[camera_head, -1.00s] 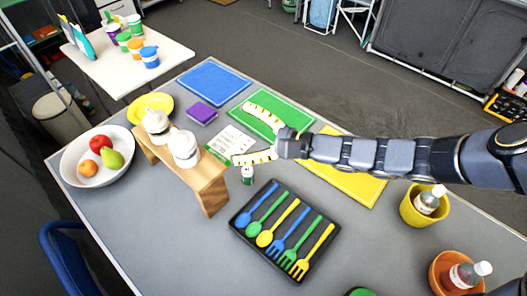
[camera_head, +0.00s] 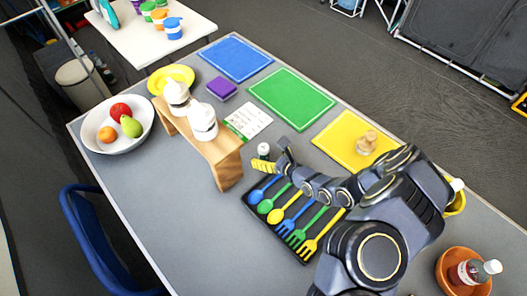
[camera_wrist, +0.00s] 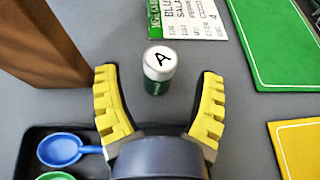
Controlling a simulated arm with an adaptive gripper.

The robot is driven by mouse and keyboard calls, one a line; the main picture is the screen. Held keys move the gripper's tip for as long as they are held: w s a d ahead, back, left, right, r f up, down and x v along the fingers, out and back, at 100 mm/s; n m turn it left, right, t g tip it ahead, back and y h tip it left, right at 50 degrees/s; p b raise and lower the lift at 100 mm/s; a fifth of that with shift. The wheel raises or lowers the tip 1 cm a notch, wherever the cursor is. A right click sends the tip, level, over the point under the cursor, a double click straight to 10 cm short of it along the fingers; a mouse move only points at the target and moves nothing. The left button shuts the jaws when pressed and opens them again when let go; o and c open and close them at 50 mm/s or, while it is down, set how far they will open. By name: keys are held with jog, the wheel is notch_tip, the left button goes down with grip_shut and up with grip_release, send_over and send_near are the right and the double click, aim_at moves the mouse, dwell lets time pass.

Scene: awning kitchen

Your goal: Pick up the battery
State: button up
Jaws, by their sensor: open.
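The battery (camera_wrist: 158,72) stands upright on the grey table, with a silver top marked "A" and a green lower side. In the head view the battery (camera_head: 263,149) is small, just beyond the cutlery tray. My gripper (camera_wrist: 158,80) is open, with its yellow-padded fingers on either side of the battery in the wrist view. The battery lies near the level of the fingertips, with gaps on both sides and no contact visible. In the head view my gripper (camera_head: 271,156) is beside the battery, and one finger partly hides the other.
A black cutlery tray (camera_head: 250,204) with spoons and forks lies under my arm. A wooden riser (camera_head: 226,160) with white bottles stands to the left. A menu card (camera_head: 248,121), green board (camera_head: 292,98) and yellow board (camera_head: 345,147) lie beyond. Open table is at front left.

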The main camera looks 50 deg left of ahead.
aim_at(260, 147)
jog(key=x, duration=0.4)
jog(key=shift+a, duration=0.1)
grip_shut()
